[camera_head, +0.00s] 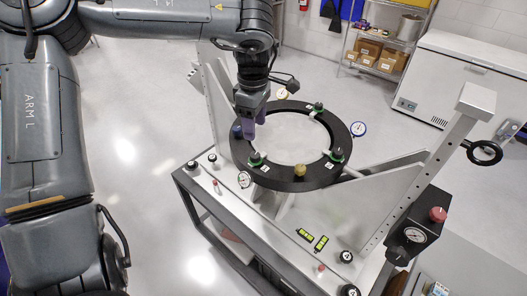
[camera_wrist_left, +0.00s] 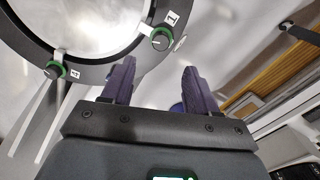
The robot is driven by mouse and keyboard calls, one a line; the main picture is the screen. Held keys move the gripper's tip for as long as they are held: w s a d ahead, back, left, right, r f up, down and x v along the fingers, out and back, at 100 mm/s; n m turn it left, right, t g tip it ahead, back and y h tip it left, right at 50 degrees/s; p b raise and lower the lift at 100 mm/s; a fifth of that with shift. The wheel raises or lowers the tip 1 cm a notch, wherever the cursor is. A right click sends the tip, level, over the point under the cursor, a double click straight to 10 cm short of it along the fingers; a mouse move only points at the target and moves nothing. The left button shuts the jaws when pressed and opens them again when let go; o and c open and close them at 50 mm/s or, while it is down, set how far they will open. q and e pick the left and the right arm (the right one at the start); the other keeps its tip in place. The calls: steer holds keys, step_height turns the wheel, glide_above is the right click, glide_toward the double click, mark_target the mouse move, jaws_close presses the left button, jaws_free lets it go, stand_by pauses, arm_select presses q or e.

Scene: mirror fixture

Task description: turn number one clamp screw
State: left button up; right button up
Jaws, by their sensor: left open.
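The black ring (camera_head: 242,155) surrounds a pale round mirror (camera_head: 290,140) on the bench fixture. Green-collared clamp screws sit on the ring, one at the front left (camera_head: 256,158), one at the right (camera_head: 337,154) and one at the back (camera_head: 318,107). In the left wrist view, the number one clamp screw (camera_wrist_left: 160,39) stands by a "1" label, and another green screw (camera_wrist_left: 57,70) by a "4" label. My left gripper (camera_head: 250,128) is over the ring's left edge. In the wrist view its purple fingers (camera_wrist_left: 157,72) are apart and empty, short of screw one. My right gripper is not visible.
A blue knob (camera_head: 237,131) on the ring is close to my left fingers. A yellow knob (camera_head: 300,170) is at the front. Dial gauges (camera_head: 358,129) surround the ring. Slanted plates and a tall upright (camera_head: 430,165) flank the fixture at right. The floor at left is clear.

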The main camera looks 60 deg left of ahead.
mark_target(255, 155)
arm_select(q)
step_height(255, 155, down, 9)
steer(key=shift+s+r, duration=0.1)
steer(key=shift+r, duration=0.1)
steer(key=shift+f, duration=0.75)
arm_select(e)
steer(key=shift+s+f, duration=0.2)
arm_select(q)
steer(key=c, duration=1)
steer(key=shift+c, duration=0.2)
steer(key=shift+n, duration=0.3)
